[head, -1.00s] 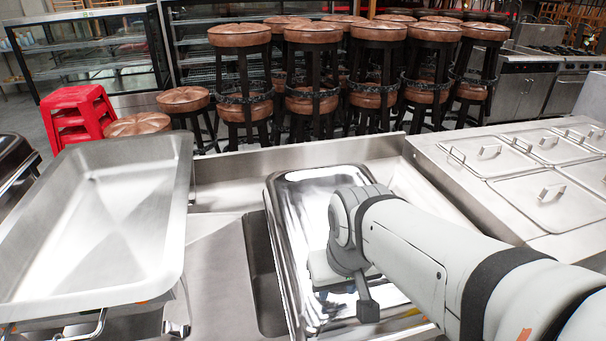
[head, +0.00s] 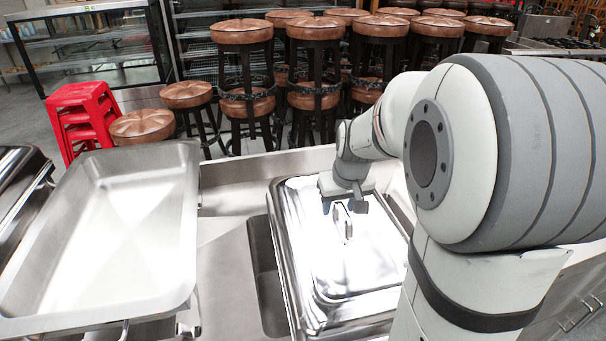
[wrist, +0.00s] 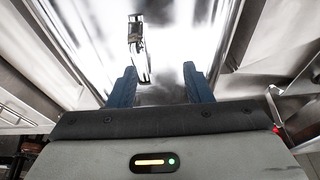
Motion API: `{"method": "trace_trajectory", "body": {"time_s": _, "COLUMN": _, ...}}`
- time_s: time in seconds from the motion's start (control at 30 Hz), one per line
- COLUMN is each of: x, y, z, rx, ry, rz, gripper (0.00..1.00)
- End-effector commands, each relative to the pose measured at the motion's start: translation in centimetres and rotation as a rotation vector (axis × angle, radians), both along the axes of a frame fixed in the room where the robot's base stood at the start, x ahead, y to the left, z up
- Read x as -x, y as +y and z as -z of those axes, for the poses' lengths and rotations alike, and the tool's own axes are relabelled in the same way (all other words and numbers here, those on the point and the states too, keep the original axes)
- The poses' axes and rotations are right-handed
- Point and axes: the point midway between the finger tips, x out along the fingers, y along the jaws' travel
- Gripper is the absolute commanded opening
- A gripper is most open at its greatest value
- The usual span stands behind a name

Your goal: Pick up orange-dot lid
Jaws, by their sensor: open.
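A shiny rectangular metal lid (head: 325,262) sits on a chafing dish in the middle of the head view. Its upright loop handle (head: 348,225) stands near the middle of the lid. No orange dot shows on it now. My gripper (head: 344,208) is above the lid, close behind the handle. In the wrist view my gripper (wrist: 160,84) has its two blue fingers apart with nothing between them. There, the handle (wrist: 138,45) lies ahead of the fingers and left of the middle, apart from them.
An empty deep metal pan (head: 100,235) stands to the left, with an open sunken well (head: 265,275) between it and the lid. Another dark-sided chafing dish (head: 22,180) is at the far left. Stools (head: 240,32) and stacked red seats (head: 82,115) stand behind the counter.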

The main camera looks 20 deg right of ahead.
Motion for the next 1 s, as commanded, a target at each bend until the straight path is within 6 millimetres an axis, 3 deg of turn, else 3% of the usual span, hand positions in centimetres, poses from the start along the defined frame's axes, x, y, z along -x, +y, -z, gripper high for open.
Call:
{"method": "trace_trajectory", "body": {"time_s": 0.1, "x": -2.3, "y": -1.7, "z": -0.2, "rx": 0.002, "ry": -0.006, "rz": 0.009, "gripper": 0.45}}
{"method": "trace_trajectory", "body": {"time_s": 0.23, "x": -3.4, "y": -2.5, "z": 0.4, "rx": 0.003, "ry": -0.01, "rz": 0.011, "gripper": 0.45}}
{"method": "trace_trajectory", "body": {"time_s": 0.8, "x": -4.8, "y": -3.4, "z": 7.0, "rx": 0.003, "ry": -0.01, "rz": 0.012, "gripper": 0.45}}
{"method": "trace_trajectory", "body": {"time_s": 1.0, "x": -5.1, "y": -3.5, "z": 7.9, "rx": 0.004, "ry": -0.013, "rz": 0.013, "gripper": 0.45}}
